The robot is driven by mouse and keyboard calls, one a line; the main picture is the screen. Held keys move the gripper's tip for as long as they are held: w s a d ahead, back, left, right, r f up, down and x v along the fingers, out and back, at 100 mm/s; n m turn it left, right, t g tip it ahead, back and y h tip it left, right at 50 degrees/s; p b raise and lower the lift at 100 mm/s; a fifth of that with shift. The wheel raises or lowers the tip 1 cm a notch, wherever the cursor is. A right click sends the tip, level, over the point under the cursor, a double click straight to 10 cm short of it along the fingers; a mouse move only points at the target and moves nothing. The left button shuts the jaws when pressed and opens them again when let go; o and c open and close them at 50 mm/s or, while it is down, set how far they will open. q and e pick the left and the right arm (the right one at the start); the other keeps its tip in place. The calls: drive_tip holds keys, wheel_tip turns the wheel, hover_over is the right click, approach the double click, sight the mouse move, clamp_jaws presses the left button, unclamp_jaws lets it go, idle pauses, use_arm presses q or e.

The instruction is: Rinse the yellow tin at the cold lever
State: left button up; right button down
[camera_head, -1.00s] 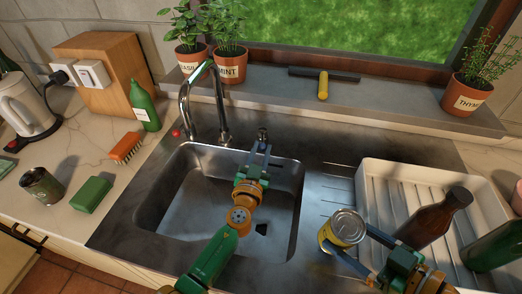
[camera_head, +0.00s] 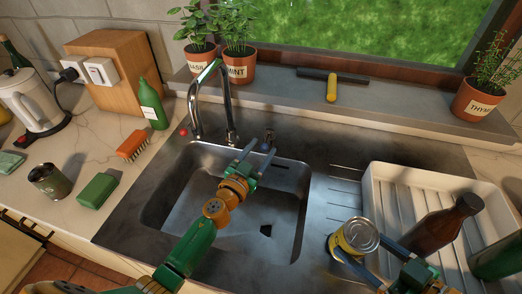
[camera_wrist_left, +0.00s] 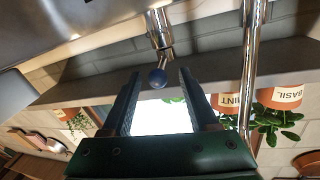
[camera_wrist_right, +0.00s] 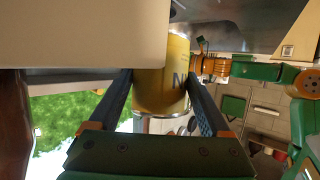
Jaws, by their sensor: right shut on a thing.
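The yellow tin (camera_head: 355,240) is in my right gripper (camera_head: 366,252), over the steel draining surface right of the basin. Its metal end faces up. In the right wrist view the tin (camera_wrist_right: 160,85) sits between both fingers. The blue-knobbed lever (camera_head: 268,137) stands behind the basin, right of the tall chrome tap (camera_head: 231,115). My left gripper (camera_head: 259,148) is open and empty just in front of it. In the left wrist view the blue knob (camera_wrist_left: 157,78) shows beyond the fingertips, between their lines; I see no contact. I see no water running.
The sink basin (camera_head: 165,208) is empty below my left arm. A red knob (camera_head: 183,131) is left of the tap. A white drying rack (camera_head: 380,190) with a brown bottle (camera_head: 440,228) stands close right of the tin. Potted herbs line the sill.

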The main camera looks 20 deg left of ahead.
use_arm(q)
drive_tip(key=s+a, duration=0.1)
drive_tip(key=s, duration=0.6)
drive_tip(key=shift+s, duration=0.2)
drive_tip(key=shift+a, duration=0.1)
